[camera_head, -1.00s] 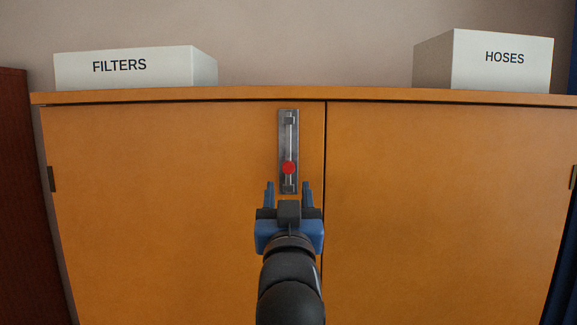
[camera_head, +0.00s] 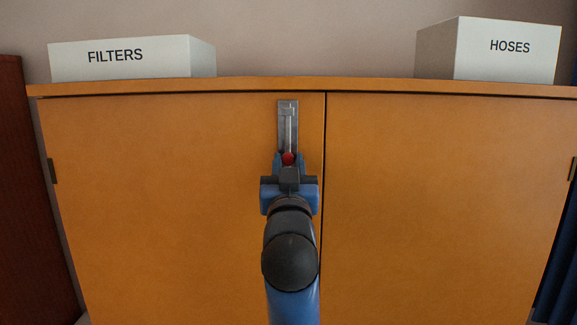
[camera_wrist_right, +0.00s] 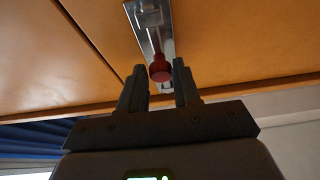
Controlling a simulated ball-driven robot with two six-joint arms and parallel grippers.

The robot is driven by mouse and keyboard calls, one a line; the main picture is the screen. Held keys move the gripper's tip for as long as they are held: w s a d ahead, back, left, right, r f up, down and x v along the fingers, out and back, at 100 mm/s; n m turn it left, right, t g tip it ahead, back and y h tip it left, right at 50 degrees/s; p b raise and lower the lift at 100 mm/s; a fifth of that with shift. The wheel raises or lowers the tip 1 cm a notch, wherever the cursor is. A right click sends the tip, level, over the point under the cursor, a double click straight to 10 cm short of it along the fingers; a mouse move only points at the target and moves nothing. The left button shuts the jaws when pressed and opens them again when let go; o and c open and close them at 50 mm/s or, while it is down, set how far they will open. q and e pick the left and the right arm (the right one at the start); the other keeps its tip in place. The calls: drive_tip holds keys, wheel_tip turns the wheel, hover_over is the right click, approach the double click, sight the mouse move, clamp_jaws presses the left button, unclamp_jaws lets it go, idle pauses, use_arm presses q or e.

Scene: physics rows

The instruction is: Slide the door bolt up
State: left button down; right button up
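The door bolt is a grey metal plate (camera_head: 288,115) with a slim vertical rod and a red knob (camera_head: 288,158) at its lower part, mounted on the left cabinet door beside the gap between the doors. My right gripper (camera_head: 290,160) is at the knob. In the right wrist view the red knob (camera_wrist_right: 160,72) shows between the tips of the two fingers (camera_wrist_right: 158,78), with a visible gap on each side, so the gripper is open around it. The lower end of the plate is hidden by the gripper in the head view. My left gripper is not in view.
A white box marked FILTERS (camera_head: 130,60) and a white box marked HOSES (camera_head: 500,50) stand on top of the orange wooden cabinet (camera_head: 430,200). A dark red panel (camera_head: 30,200) stands at the left. The door faces around the bolt are clear.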

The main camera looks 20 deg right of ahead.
sight(288, 145)
drive_tip(key=shift+s+a+r, duration=0.1)
clamp_jaws()
wheel_tip(288, 145, up, 4)
drive_tip(key=shift+r+p, duration=0.1)
drive_tip(key=shift+p, duration=0.55)
drive_tip(key=shift+o, duration=2.2)
unclamp_jaws()
